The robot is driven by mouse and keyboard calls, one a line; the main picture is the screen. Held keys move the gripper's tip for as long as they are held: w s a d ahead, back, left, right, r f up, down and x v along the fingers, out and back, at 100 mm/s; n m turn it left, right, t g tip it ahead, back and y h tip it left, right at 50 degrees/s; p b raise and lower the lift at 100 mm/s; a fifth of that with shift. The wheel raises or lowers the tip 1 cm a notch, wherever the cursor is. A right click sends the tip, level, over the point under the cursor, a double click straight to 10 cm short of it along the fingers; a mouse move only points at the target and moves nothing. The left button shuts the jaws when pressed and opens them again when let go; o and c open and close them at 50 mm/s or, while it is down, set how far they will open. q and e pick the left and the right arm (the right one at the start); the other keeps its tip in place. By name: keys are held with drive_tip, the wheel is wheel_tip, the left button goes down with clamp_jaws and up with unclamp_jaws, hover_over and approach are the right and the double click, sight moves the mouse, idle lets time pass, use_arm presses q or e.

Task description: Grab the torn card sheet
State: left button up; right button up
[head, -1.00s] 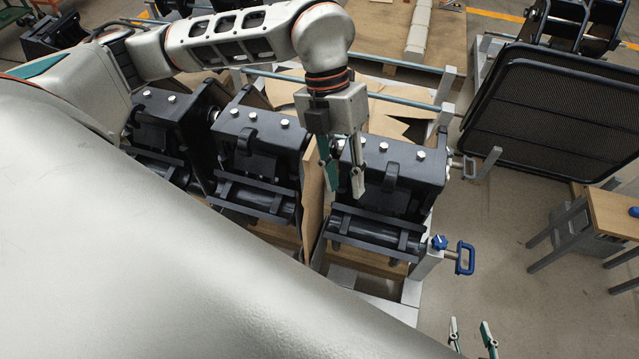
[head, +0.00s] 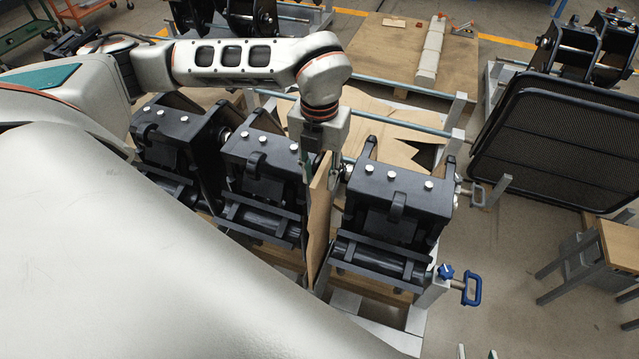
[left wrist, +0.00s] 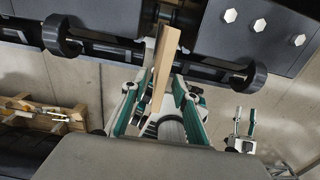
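An upright brown card sheet (head: 319,225) stands on edge in the gap between the middle and right black couplers. It also shows edge-on in the left wrist view (left wrist: 165,65). My left gripper (head: 321,175) is over its top edge, one finger on each side, open around the sheet. In the left wrist view my left gripper (left wrist: 160,80) has its fingers apart with the sheet between them. Flat card with jagged, torn edges (head: 385,125) lies behind the couplers. My right gripper (head: 477,353) shows only its separated fingertips at the bottom edge.
The middle coupler (head: 262,165) and right coupler (head: 395,200) stand close on either side of the sheet. A metal rail (head: 380,118) crosses behind them. A blue-handled clamp (head: 470,288) sticks out at the rack's right. A black mesh panel (head: 560,140) stands further right.

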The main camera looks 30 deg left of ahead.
use_arm(q)
drive_tip(key=shift+f, duration=0.35)
clamp_jaws()
drive_tip(key=shift+r, duration=0.15)
